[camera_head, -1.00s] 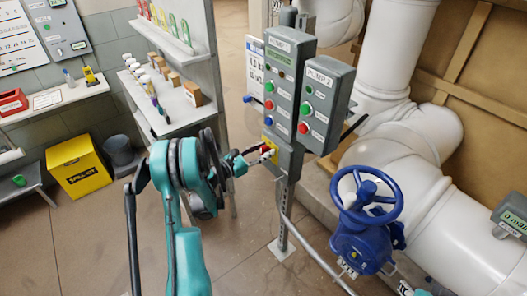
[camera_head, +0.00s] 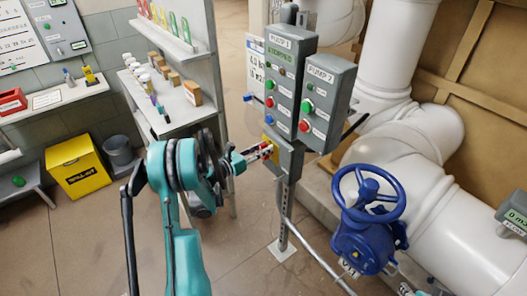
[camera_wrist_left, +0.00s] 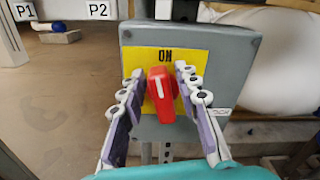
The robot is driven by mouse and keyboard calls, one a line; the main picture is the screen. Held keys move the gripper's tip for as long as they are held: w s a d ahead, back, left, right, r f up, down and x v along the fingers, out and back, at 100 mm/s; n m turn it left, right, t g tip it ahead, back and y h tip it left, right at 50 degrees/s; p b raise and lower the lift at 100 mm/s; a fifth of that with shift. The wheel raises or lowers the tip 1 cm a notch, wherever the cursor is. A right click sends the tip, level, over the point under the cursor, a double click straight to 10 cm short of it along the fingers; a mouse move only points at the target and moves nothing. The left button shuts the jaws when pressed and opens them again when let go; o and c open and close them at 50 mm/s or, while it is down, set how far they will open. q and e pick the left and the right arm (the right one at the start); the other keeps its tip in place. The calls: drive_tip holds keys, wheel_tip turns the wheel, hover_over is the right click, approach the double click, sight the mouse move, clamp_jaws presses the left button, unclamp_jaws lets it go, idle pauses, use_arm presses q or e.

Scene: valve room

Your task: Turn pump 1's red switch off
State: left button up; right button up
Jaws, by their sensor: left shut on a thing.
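The red switch (camera_wrist_left: 161,95) sits on a yellow plate (camera_wrist_left: 193,60) in the left wrist view. Its handle stands roughly upright there, with a pale line on its face. The word ON, inverted, is on the plate above it. My left gripper (camera_wrist_left: 161,85) has one finger on each side of the switch and is shut on it. In the head view my left gripper (camera_head: 268,152) is at the switch box below the pump 1 panel (camera_head: 282,88), and hides most of the switch. The panel's display seems to read STOPPED. My right gripper is not in view.
The pump 2 panel (camera_head: 325,100) stands right of pump 1's. A blue handwheel valve (camera_head: 368,215) and large white pipes (camera_head: 400,135) are to the right. A shelf (camera_head: 175,100) and a yellow spill kit box (camera_head: 80,170) are to the left.

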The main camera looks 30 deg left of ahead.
use_arm(q)
drive_tip(key=n, duration=0.1)
drive_tip(key=n+b, duration=0.1)
drive_tip(key=n, duration=0.1)
drive_tip(key=n+b, duration=0.1)
drive_tip(key=shift+w+a+f+n, duration=0.15)
drive_tip(key=shift+a+f+n, duration=0.1)
drive_tip(key=shift+f+n, duration=0.05)
drive_tip(key=n, duration=0.1)
drive_tip(key=n+b, duration=0.1)
drive_tip(key=n, duration=0.1)
drive_tip(key=shift+a+f+n, duration=0.2)
drive_tip(key=shift+f+n, duration=0.05)
drive_tip(key=shift+n, duration=0.05)
drive_tip(key=shift+w+a+f+n+b, duration=0.15)
drive_tip(key=shift+n+b, duration=0.1)
drive_tip(key=shift+n, duration=0.8)
drive_tip(key=shift+s+d+f+n+b, duration=0.15)
drive_tip(key=shift+n+b, duration=0.15)
drive_tip(key=shift+n, duration=0.8)
drive_tip(key=shift+w+a+f+n+b, duration=0.15)
drive_tip(key=shift+n+b, duration=0.1)
drive_tip(key=shift+n, duration=0.8)
drive_tip(key=o, duration=0.8)
drive_tip(key=shift+o, duration=0.2)
